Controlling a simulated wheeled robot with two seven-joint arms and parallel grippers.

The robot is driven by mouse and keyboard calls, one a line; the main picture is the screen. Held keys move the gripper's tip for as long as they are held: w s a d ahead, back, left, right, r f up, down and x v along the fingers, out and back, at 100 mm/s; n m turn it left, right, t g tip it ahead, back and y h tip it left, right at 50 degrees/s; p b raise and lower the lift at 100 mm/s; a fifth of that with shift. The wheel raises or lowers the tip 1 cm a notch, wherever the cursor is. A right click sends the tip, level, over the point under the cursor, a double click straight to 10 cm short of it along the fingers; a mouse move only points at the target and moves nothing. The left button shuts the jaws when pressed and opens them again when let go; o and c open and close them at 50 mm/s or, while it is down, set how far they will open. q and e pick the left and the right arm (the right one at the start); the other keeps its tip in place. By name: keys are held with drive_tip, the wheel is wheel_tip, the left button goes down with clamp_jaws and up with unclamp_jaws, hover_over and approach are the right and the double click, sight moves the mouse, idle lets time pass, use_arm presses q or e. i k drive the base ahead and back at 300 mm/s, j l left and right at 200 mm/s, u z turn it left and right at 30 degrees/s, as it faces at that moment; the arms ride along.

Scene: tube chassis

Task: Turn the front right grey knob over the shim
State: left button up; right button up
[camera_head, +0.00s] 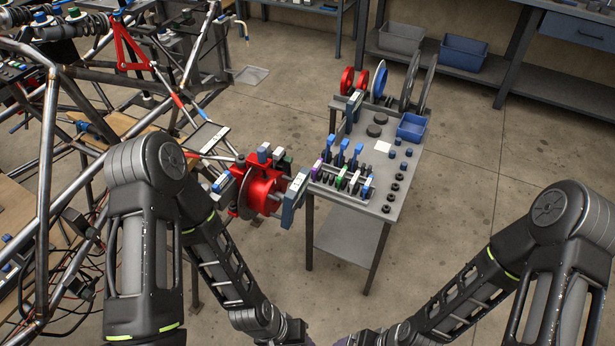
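A red hub with a disc (262,190) sits at the end of the tube chassis (48,150), left of the metal table. Small blocks or knobs stand on and around it; one with a grey-white top (264,152) is at its upper edge, with a dark green one (285,162) to its right. A blue-grey upright plate (294,198) stands at the hub's right side. I cannot tell which piece is the front right grey knob, and I cannot make out the shim. Both my forearms run down to the bottom edge; both grippers are out of view.
The metal table (392,205) holds several blue-handled clamps, dark round pieces, a blue bin (411,127) and upright discs (379,82). Shelves with a grey bin (401,38) and a blue bin (463,54) line the back. The floor right of the table is clear.

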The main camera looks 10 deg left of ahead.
sight(217, 197)
drive_tip(key=u, duration=0.9)
